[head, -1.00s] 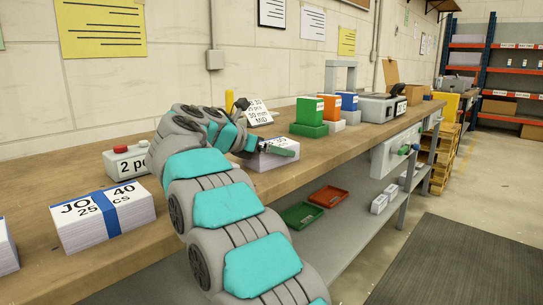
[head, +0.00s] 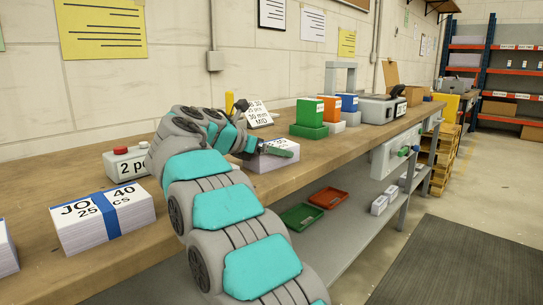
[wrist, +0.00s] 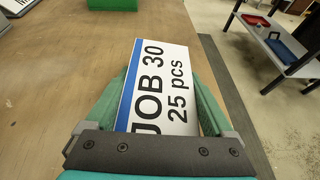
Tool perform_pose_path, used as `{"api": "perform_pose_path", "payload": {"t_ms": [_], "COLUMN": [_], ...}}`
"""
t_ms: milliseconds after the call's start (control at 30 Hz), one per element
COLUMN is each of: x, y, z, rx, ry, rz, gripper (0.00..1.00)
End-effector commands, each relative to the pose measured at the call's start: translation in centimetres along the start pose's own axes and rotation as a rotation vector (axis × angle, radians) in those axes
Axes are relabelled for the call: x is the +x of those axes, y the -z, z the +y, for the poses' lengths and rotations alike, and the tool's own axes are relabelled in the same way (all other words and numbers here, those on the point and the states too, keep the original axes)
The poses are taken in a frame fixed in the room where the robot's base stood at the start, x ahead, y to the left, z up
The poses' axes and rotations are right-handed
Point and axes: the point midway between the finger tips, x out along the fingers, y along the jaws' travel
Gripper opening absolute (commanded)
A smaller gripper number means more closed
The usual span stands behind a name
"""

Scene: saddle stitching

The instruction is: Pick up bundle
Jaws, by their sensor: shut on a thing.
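In the wrist view a white bundle (wrist: 163,85) with a blue band along its left side lies between the green fingers of my gripper (wrist: 165,100). Its top reads "JOB 30 25 pcs". The gripper is shut on it, with a finger along each side. In the head view the bundle (head: 272,159) is at the front edge of the wooden bench, partly hidden by my gripper (head: 280,150). It appears to be at bench level; I cannot tell whether it is clear of the top. Another bundle (head: 103,222), reading "JOB 40 25 pcs" with a blue band, sits at the left.
A grey box with a red button (head: 126,162) stands left of my arm. A tilted sign (head: 257,114) is behind the gripper. Green (head: 310,117) and orange (head: 331,109) blocks stand to the right. Green (head: 302,216) and red (head: 328,197) trays lie on the lower shelf.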

Motion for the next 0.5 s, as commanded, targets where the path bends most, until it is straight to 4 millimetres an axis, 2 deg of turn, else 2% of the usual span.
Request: {"api": "perform_pose_path", "payload": {"t_ms": [67, 500], "x": [-0.01, -0.32], "y": [0.01, -0.82], "z": [0.0, -0.02], "rx": [0.0, 0.001], "ry": [0.0, 0.0], "rz": [0.0, -0.002], "gripper": [0.01, 0.01]}}
